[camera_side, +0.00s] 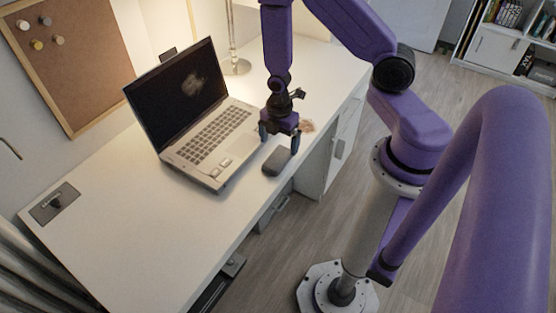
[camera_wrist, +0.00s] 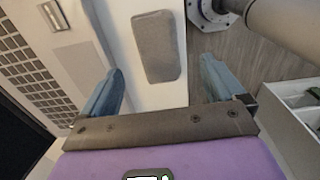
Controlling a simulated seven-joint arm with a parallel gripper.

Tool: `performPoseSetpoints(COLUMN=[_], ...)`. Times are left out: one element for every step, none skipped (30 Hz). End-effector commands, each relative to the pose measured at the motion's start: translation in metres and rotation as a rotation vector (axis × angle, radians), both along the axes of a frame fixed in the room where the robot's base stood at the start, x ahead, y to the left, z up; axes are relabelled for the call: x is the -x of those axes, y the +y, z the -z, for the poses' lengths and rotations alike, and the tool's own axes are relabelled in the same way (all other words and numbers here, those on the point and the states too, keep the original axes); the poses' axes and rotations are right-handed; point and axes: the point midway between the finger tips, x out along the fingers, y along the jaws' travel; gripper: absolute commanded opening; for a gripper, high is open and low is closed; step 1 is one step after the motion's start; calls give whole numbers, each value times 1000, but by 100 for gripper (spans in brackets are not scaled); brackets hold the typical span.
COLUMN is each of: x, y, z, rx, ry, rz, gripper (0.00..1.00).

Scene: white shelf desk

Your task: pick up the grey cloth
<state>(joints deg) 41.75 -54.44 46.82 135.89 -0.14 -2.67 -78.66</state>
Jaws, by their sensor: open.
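The grey cloth (camera_side: 277,161) appears as a small, dark grey, rounded block on the white desk, near its front edge and to the right of the laptop. In the wrist view the grey cloth (camera_wrist: 155,46) is a textured grey rectangle with rounded corners, lying flat. My gripper (camera_side: 279,144) points down just behind it in the side view, with its fingers spread. In the wrist view my gripper (camera_wrist: 160,78) is open and empty, with the cloth beyond and between the blue fingertips. I cannot tell the exact height above the desk.
An open laptop (camera_side: 208,140) stands close to the left of my gripper. A small pinkish item (camera_side: 307,126) lies behind right of the gripper. A lamp base (camera_side: 237,67) stands at the back. The front left of the desk (camera_side: 140,225) is clear.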

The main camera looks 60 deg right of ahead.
Motion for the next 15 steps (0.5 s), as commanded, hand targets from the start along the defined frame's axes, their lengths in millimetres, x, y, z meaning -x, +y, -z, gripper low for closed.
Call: performPoseSetpoints(x=[0,0,0,0,0,-1,-1,-1,-1,-1,-2,-2,-2,-2,-2], y=[0,0,0,0,1,1,1,1,1,2,2,2,2,2,2], z=[2,2,3,5,7,10,13,16,21,25,28,33,36,39,43], rx=[0,0,0,0,0,0,0,1,1,1,1,1,0,1,1], ry=[0,0,0,0,0,1,1,2,2,3,2,2,2,3,2], rz=[0,0,0,-1,-1,-1,-1,-1,-1,-1,-1,-1,-1,-1,0], gripper=[96,96,96,96,96,96,96,96,96,96,96,96,96,96,96])
